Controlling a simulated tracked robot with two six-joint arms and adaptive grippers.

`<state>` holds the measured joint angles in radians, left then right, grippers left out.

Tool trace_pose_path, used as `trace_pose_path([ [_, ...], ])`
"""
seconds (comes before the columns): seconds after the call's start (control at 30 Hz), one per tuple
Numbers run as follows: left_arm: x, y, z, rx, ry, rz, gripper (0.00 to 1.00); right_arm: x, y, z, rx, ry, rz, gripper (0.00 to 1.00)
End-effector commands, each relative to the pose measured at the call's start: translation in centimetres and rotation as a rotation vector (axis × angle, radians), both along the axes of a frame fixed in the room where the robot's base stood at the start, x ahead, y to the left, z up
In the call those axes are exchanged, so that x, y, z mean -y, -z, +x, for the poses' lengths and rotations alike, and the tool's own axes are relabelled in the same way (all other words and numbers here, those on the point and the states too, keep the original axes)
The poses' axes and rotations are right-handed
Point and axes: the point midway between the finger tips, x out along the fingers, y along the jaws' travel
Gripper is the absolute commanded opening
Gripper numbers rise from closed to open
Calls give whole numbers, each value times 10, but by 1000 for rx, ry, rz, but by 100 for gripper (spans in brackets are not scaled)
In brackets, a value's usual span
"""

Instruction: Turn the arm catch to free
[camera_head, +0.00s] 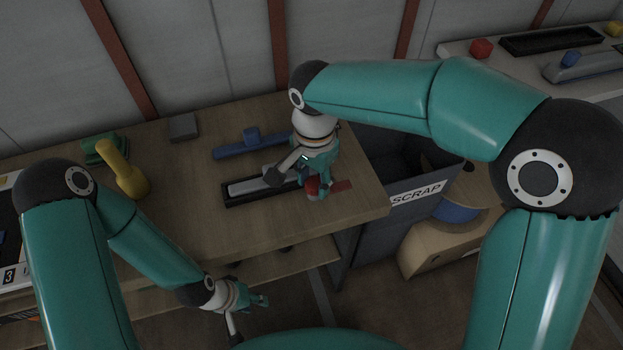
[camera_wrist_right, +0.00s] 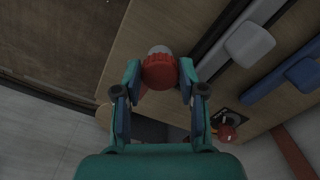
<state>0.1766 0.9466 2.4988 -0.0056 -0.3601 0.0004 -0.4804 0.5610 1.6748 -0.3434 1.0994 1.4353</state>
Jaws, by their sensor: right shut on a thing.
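A red ribbed knob (camera_wrist_right: 159,72) with a pale grey cap behind it sits between the fingertips of my right gripper (camera_wrist_right: 160,78) in the right wrist view. The fingers are shut on it, one at each side. In the head view the red knob (camera_head: 312,187) shows beneath my right gripper (camera_head: 316,178), near the bench's right end. A red strip (camera_head: 342,186) lies beside it. No label tells me which part is the arm catch. My left gripper (camera_head: 252,305) hangs empty in front of the bench; its finger opening is unclear.
A black-framed slide (camera_head: 232,194) and a blue bar (camera_head: 235,147) lie beside my right gripper. A second red knob (camera_wrist_right: 227,132) sits on a dark plate. A SCRAP bin (camera_head: 390,220) stands at the right; the bench's front is clear.

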Motion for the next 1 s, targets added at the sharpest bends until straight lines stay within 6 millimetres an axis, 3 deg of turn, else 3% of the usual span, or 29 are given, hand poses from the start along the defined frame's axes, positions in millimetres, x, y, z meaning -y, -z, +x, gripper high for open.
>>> trace_pose_path([
  [0.1, 0, 0, 0, 0, 0, 0, 40, 3, -3, 5, 17, 4, -1, 0],
  [0.13, 0, 0, 0, 0, 0, 0, 40, 3, -3, 5, 17, 4, -1, 44],
  [0.27, 0, 0, 0, 0, 0, 0, 40, 2, -3, 4, 13, 2, -1, 65],
  [0.67, 0, -1, 0, 0, 0, 0, 40, 1, -5, 2, 7, -2, -3, 66],
  [0.87, 0, -1, 0, 0, 0, 0, 40, 0, -30, 2, 9, 0, -1, 66],
  [1.0, 0, -1, 0, 0, 0, 0, 40, 0, -58, 2, 11, -1, 0, 66],
])
